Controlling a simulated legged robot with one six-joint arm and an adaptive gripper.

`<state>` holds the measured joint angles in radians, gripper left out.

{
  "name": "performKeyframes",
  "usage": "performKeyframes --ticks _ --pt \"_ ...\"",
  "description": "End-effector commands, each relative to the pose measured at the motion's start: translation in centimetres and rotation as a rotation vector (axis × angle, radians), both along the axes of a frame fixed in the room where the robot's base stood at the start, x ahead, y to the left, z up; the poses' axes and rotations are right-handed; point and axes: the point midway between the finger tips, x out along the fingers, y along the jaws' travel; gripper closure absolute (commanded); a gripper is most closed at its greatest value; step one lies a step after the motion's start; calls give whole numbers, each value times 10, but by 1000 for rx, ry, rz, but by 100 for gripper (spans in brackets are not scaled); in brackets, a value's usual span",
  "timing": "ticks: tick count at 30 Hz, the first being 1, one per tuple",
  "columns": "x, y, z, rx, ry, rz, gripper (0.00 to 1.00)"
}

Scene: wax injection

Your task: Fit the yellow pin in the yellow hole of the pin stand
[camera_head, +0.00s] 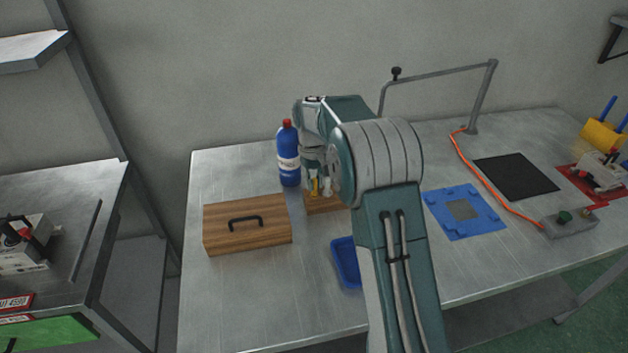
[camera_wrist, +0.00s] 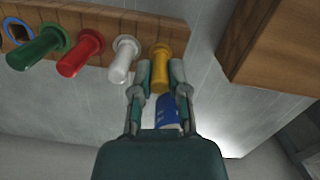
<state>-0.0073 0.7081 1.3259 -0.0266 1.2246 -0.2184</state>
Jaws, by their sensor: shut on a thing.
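The yellow pin (camera_wrist: 160,68) is between the fingertips of my gripper (camera_wrist: 160,82), which is shut on it. Its collar overlaps the right end of the wooden pin stand (camera_wrist: 105,20) in the wrist view. I cannot tell how deep it sits, and the yellow hole is hidden. Green (camera_wrist: 40,48), red (camera_wrist: 80,53) and white (camera_wrist: 123,60) pins stand in a row beside it. An empty blue-ringed hole (camera_wrist: 17,31) is at the far left. In the head view, my gripper (camera_head: 318,188) is over the pin stand (camera_head: 322,206), largely hidden by my arm.
A wooden box (camera_head: 247,228) with a black handle lies left of the stand. A blue bottle (camera_head: 288,155) stands close behind. A blue tray (camera_head: 345,262) is in front. A blue plate (camera_head: 464,212) and black mat (camera_head: 515,176) lie right.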

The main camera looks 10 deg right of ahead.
Motion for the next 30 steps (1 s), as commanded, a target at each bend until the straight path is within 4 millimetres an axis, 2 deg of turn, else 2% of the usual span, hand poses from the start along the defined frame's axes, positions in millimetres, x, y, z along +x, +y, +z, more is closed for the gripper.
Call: performKeyframes --ticks 4,5,6,7,8,20,23,30 --pt "0 0 -4 0 1 0 100" --pt "0 0 -4 0 1 0 75" --pt "0 0 -4 0 1 0 57" --pt "0 0 -4 0 0 0 44" --pt "0 0 -3 0 0 0 39" --pt "1 0 0 0 -1 0 39" --pt "2 0 10 0 -2 0 39" --pt "8 2 58 0 -3 0 39"
